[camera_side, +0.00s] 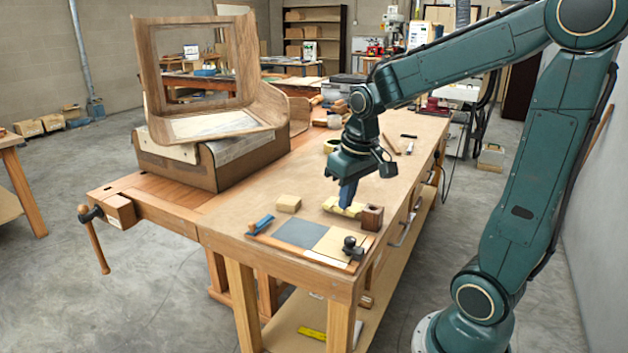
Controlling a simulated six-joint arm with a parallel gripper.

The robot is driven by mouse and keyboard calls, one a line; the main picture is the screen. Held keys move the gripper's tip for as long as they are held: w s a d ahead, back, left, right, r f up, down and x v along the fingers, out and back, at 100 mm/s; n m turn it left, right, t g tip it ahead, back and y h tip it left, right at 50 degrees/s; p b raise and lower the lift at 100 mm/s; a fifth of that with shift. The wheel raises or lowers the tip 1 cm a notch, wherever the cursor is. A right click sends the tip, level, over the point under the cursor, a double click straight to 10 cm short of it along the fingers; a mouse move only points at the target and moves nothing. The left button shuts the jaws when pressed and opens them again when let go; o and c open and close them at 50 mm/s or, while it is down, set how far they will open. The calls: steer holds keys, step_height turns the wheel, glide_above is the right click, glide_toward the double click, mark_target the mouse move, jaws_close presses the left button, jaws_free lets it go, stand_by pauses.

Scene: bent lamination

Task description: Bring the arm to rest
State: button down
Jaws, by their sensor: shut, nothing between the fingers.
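My gripper (348,192) hangs from the green arm, pointing down over the front part of the workbench (225,228). Its blue fingers are shut and hold nothing that I can see. The fingertips show right at a yellowish block (338,208) lying on the bench; I cannot tell whether they touch it or are just above or behind it. A small brown wooden block (372,217) stands close to the right of the fingers.
A bent wooden frame (140,75) rests on a curved brown form (165,165) at the bench's left. A tan block (288,203), blue tool (260,224), grey sheet (300,233) and black-knobbed tool (352,248) lie near the front. A vise (112,212) juts out left.

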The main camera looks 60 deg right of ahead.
steer(key=s+a+r+n+t, duration=0.3)
steer(key=s+a+r, duration=0.2)
steer(key=s+a, duration=0.5)
steer(key=shift+a+r+n+t+y, duration=0.15)
steer(key=shift+a+n+t+y, duration=0.15)
steer(key=shift+a+y, duration=0.1)
